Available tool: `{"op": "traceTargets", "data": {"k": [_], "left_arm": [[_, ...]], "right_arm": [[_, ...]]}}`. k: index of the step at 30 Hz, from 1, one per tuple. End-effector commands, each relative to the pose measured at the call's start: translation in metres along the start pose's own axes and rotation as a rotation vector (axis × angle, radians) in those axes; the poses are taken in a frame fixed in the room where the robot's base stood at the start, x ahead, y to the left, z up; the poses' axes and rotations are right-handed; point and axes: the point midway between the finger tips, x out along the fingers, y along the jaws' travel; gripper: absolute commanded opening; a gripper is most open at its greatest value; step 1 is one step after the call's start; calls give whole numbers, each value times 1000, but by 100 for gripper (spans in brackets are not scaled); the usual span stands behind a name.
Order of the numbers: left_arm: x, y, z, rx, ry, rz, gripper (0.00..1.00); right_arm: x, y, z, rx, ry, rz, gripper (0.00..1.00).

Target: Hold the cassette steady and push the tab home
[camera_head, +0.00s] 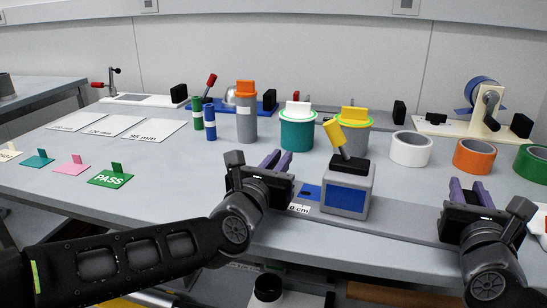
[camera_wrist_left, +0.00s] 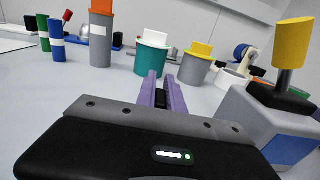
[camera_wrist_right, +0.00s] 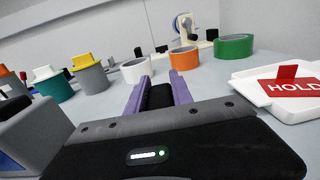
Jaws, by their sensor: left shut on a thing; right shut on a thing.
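A grey box (camera_head: 345,196) with a blue front panel stands between my grippers, with a black base and a tilted yellow handle (camera_head: 334,133) on top. It shows at the right of the left wrist view (camera_wrist_left: 270,125). I cannot tell for sure which thing is the cassette or the tab. My left gripper (camera_head: 276,162), left of the box, has its purple fingers closed on a small dark piece (camera_wrist_left: 161,98). My right gripper (camera_head: 468,190), right of the box, is closed on a similar dark piece (camera_wrist_right: 160,97). Both grippers are apart from the box.
Behind stand a grey cylinder (camera_head: 246,122), a teal pot (camera_head: 297,134) and a grey pot with a yellow lid (camera_head: 354,113). Tape rolls, one orange (camera_head: 474,156), stand at the right. A green PASS card (camera_head: 110,180) lies left; a red HOLD card (camera_wrist_right: 290,89) lies right.

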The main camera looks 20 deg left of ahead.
Motion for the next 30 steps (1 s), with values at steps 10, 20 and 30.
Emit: {"op": "traceTargets", "data": {"k": [10, 20, 30], "left_arm": [[-1, -73, 0, 1, 0, -5, 0], [-1, -76, 0, 2, 0, -9, 15], [-1, -75, 0, 2, 0, -8, 35]], "right_arm": [[0, 1, -6, 0, 12, 4, 0], [0, 2, -6, 0, 12, 6, 0], [0, 3, -6, -1, 12, 7, 0]]}}
